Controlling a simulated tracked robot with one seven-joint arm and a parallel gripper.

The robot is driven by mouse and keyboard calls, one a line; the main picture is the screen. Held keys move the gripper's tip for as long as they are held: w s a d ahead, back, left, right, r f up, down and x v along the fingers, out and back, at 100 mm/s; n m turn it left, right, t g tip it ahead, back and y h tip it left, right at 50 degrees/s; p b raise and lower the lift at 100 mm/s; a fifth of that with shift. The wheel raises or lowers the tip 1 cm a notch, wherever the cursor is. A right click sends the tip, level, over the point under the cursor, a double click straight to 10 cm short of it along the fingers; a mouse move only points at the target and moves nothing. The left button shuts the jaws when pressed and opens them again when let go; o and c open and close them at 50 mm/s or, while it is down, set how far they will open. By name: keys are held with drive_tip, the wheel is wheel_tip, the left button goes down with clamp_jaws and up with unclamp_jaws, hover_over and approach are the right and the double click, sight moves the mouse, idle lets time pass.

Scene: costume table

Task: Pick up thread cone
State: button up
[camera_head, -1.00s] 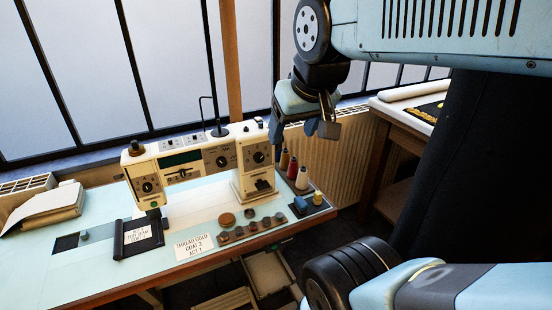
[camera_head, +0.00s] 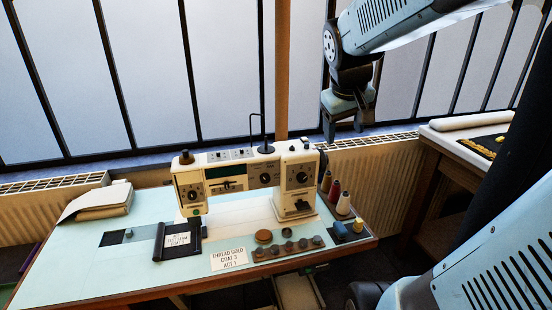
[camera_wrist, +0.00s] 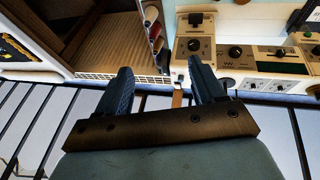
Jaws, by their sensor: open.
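Three thread cones stand in a row at the table's right end, beside the sewing machine: a brown cone (camera_head: 326,181), a red cone (camera_head: 334,191) and a cream cone (camera_head: 343,204). A small yellow thing (camera_head: 358,225) stands in front of them; whether it is a cone is hard to tell. My gripper (camera_head: 344,126) hangs above and behind the cones, apart from them, with its fingers spread and empty. In the wrist view, the open fingers (camera_wrist: 160,68) show, with the red cone (camera_wrist: 154,31) and cream cone (camera_wrist: 151,12) beyond them near the top.
The sewing machine (camera_head: 245,178) stands just left of the cones. A card (camera_head: 229,258) reads "THREAD GOLD COAT 3 ACT 1". A radiator (camera_head: 375,180) and windows stand behind; another table (camera_head: 465,140) is at right.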

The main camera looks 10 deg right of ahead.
drive_tip(key=w+d+f+g, duration=0.1)
drive_tip(key=w+d+f, duration=0.2)
drive_tip(key=w+d, duration=0.4)
drive_tip(key=n+t+y, duration=0.2)
drive_tip(key=y, duration=0.2)
hover_over(329, 172)
drive_tip(key=s, duration=0.2)
wheel_tip(329, 172, down, 16)
wheel_tip(329, 172, down, 9)
drive_tip(key=shift+d+r, duration=0.1)
drive_tip(key=shift+d, duration=0.05)
drive_tip(key=shift+x, duration=3.4)
drive_tip(key=shift+d, duration=0.15)
drive_tip(key=c, duration=1.1)
wheel_tip(329, 172, up, 18)
